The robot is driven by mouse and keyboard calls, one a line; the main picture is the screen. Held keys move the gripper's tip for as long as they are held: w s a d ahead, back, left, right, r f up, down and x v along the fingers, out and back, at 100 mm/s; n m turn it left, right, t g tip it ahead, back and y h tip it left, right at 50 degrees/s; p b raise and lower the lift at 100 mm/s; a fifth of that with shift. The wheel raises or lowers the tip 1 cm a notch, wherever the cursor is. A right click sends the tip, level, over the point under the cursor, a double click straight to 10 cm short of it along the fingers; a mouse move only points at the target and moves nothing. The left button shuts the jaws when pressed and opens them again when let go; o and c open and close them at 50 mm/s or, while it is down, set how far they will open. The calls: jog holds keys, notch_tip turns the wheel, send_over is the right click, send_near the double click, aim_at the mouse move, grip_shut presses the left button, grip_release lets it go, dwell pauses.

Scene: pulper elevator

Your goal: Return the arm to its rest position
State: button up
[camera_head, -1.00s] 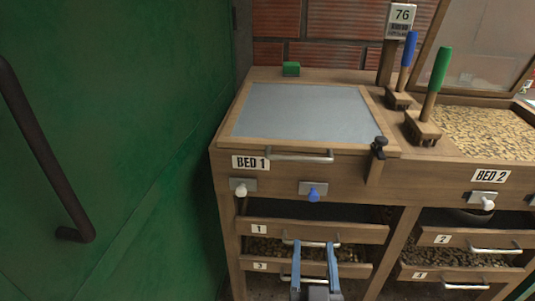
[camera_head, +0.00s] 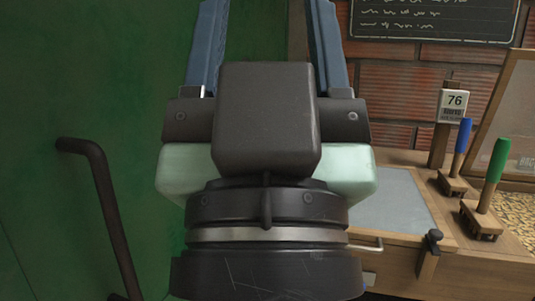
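My gripper (camera_head: 268,30) is raised close in front of the camera and fills the middle of the picture. Its two blue fingers point up and stand wide apart, with their tips cut off by the top edge. Only the green door and the wall show in the gap between them, with nothing held in the visible part. The dark wrist and pale green housing below hide the left part of the Bed 1 cabinet.
A green door (camera_head: 60,220) with a dark handle (camera_head: 105,190) stands at left. The Bed 1 lid (camera_head: 395,205) and a latch knob (camera_head: 432,240) show at right.

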notch_tip(320, 180, up, 28)
jog(key=p, duration=2.6)
jog(key=shift+w+f, duration=0.1)
